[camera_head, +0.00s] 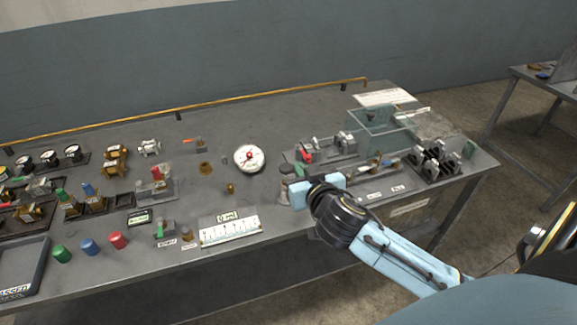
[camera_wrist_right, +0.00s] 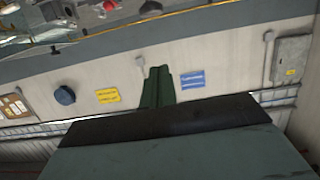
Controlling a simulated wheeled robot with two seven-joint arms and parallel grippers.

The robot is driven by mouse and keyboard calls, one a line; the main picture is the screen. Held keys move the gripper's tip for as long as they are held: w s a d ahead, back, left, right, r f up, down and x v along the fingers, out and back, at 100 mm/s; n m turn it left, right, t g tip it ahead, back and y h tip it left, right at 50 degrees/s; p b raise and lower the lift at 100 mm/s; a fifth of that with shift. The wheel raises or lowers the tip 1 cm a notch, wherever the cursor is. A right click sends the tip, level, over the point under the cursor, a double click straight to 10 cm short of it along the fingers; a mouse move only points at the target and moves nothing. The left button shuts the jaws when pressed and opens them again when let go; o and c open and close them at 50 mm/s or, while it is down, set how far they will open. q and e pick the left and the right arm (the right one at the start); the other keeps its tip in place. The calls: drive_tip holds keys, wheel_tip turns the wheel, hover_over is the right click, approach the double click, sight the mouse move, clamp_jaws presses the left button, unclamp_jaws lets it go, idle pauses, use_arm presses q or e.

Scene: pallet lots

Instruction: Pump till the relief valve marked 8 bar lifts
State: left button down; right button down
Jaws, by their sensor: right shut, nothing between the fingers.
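A round white gauge with a red centre (camera_head: 249,158) lies near the middle of the bench. Brass fittings stand left of it, one larger (camera_head: 205,168) and one small (camera_head: 230,188); any marking on them is too small to read, so I cannot tell which is 8 bar. A grey block with a red-topped part (camera_head: 157,180) stands further left. My right gripper (camera_head: 288,184) is shut and empty at the bench's front right, beside a small grey post (camera_head: 287,170); I cannot tell whether they touch. My left gripper is not in view.
A clear-walled tank (camera_head: 376,136) and dark clamp-like fixtures (camera_head: 436,160) stand at the right. A white ruled scale (camera_head: 229,230) and red, blue and green caps (camera_head: 88,246) lie along the front. The back middle is clear.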

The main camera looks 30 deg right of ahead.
hover_over(288, 167)
drive_tip(key=s+a, duration=0.1)
drive_tip(key=s, duration=0.1)
wheel_tip(288, 167, down, 2)
wheel_tip(288, 167, down, 4)
drive_tip(key=shift+w+r, duration=0.15)
drive_tip(key=shift+r, duration=0.1)
drive_tip(key=shift+f, duration=0.45)
wheel_tip(288, 167, down, 4)
drive_tip(key=b, duration=0.3)
drive_tip(key=shift+r, duration=0.15)
